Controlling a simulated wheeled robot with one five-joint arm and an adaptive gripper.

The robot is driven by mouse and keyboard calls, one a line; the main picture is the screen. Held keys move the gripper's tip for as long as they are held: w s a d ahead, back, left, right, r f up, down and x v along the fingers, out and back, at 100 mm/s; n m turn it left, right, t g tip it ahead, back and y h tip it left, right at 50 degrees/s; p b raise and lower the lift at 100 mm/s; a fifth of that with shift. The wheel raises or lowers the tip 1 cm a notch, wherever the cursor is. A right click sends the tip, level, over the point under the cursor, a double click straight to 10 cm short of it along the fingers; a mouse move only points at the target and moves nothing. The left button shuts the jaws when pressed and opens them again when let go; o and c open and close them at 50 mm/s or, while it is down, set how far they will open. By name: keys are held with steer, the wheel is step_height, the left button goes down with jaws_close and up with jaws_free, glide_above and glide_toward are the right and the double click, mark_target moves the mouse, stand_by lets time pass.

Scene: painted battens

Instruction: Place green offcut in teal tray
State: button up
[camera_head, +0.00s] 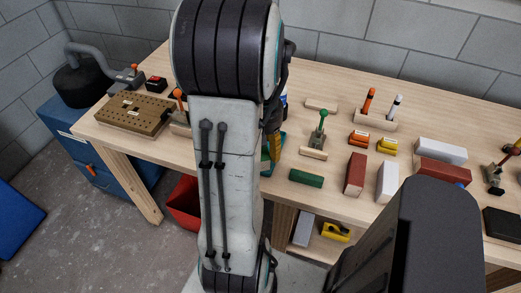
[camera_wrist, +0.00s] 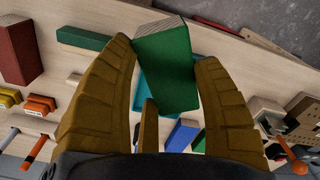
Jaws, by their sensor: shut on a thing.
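My gripper (camera_wrist: 165,58) is shut on a green block, the green offcut (camera_wrist: 167,72), whose pale end grain shows at the top in the wrist view. It is held between the tan fingers, tilted a little. The teal tray (camera_wrist: 138,96) lies behind and below the offcut in the wrist view, largely covered by it and the fingers.
A second, longer green piece (camera_head: 306,178) lies on the wooden bench (camera_head: 335,200). Red (camera_head: 355,174) and white (camera_head: 388,182) blocks stand to its right. An orange-handled tool (camera_wrist: 299,167) and a drilled board (camera_head: 139,112) are on the opposite side. A red bin (camera_head: 184,203) is below.

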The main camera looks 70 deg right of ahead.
steer(key=s+d+r+m, duration=0.3)
steer(key=s+d, duration=0.5)
steer(key=s, duration=0.2)
steer(key=s+d+r+m, duration=0.3)
steer(key=s+d+r, duration=0.1)
steer(key=s+d, duration=0.5)
steer(key=shift+s, duration=0.8)
steer(key=shift+r, duration=0.1)
